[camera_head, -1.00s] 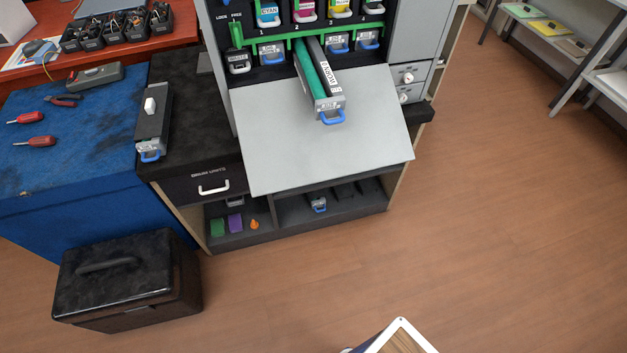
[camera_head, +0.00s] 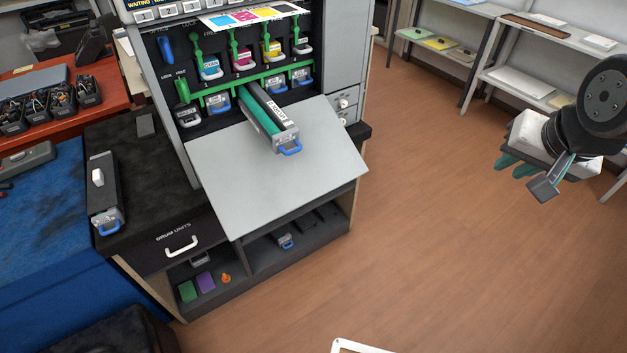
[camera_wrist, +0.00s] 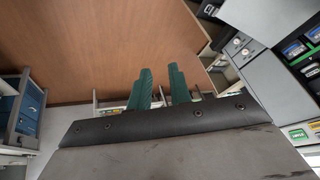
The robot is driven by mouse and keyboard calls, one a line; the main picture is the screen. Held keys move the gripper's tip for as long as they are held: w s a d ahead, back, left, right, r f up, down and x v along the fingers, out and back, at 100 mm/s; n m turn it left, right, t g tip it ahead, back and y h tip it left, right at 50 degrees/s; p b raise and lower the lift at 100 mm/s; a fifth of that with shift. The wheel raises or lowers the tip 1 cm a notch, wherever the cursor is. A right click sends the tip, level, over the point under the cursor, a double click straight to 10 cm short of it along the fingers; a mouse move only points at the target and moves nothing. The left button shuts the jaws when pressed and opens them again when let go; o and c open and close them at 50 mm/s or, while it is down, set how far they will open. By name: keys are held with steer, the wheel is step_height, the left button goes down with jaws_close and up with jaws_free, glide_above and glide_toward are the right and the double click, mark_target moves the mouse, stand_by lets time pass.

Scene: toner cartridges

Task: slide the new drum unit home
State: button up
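The drum unit (camera_head: 268,118) with a green top, a white label and a blue handle (camera_head: 291,148) sticks partway out of the printer's lower row of slots. It lies above the lowered grey door (camera_head: 285,180); its inner end is hidden in the slot. Other drum units with blue handles (camera_head: 218,102) sit inside the row on both sides of it. My gripper (camera_head: 520,166) is at the right of the head view, well apart from the printer. Its green fingers show in the wrist view (camera_wrist: 160,88) with an empty gap between them.
A grey unit with a blue handle (camera_head: 103,195) lies on the black counter at left. Toner cartridges (camera_head: 243,60) sit above the green rail (camera_head: 222,96). A green lock lever (camera_head: 182,90) is at the slots' left. Shelves (camera_head: 515,75) stand at right; the floor (camera_head: 440,220) between is clear.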

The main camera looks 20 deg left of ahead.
mark_target(295, 152)
steer(key=w+a+f+m+t+y, duration=0.1)
steer(key=w+a+f+t+y, duration=0.15)
steer(key=w+a+f, duration=0.5)
steer(key=w+a+f+m+t+y, duration=0.2)
steer(key=w+a+y, duration=0.15)
steer(key=a, duration=0.75)
steer(key=s+a+f+m+t+y, duration=0.1)
steer(key=s+a+f+y, duration=0.25)
steer(key=a, duration=0.45)
steer(key=s+a+f+m+t+y, duration=0.1)
steer(key=s+a+f+m+y, duration=0.15)
steer(key=a+f+y, duration=0.35)
steer(key=shift+w+a+r+n+h, duration=0.1)
steer(key=shift+w+a+r+h, duration=0.3)
steer(key=shift+w+a, duration=0.8)
steer(key=shift+w+a+r+n+h, duration=0.15)
steer(key=shift+w+a+r+h, duration=0.4)
steer(key=shift+a, duration=1.15)
steer(key=shift+w+a+r+n+h, duration=0.1)
steer(key=shift+w+a+r+h, duration=0.2)
steer(key=shift+w+a, duration=0.95)
steer(key=shift+s+a, duration=0.2)
steer(key=shift+s, duration=0.05)
jaws_close()
